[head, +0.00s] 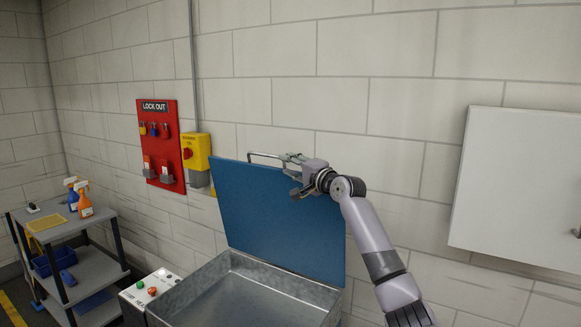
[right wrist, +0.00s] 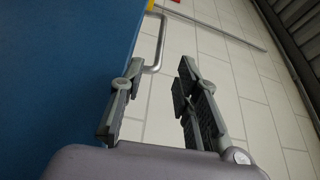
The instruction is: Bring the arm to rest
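My right gripper (head: 290,176) is at the top edge of a raised blue lid (head: 275,225), close to the lid's metal bar handle (head: 265,155). In the right wrist view its two fingers (right wrist: 160,92) stand apart with nothing gripped between them. There the handle (right wrist: 161,42) shows just past the fingertips, and the blue lid (right wrist: 60,70) fills the left side. Whether a finger touches the handle or lid is unclear. My left gripper is not in view.
Below the lid is an open, empty-looking metal box (head: 240,296). A button panel (head: 148,288) is beside it. A shelf cart (head: 85,268) with spray bottles (head: 82,200) stands left. A red lockout board (head: 160,145), yellow switch box (head: 195,152) and white cabinet (head: 520,185) are on the wall.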

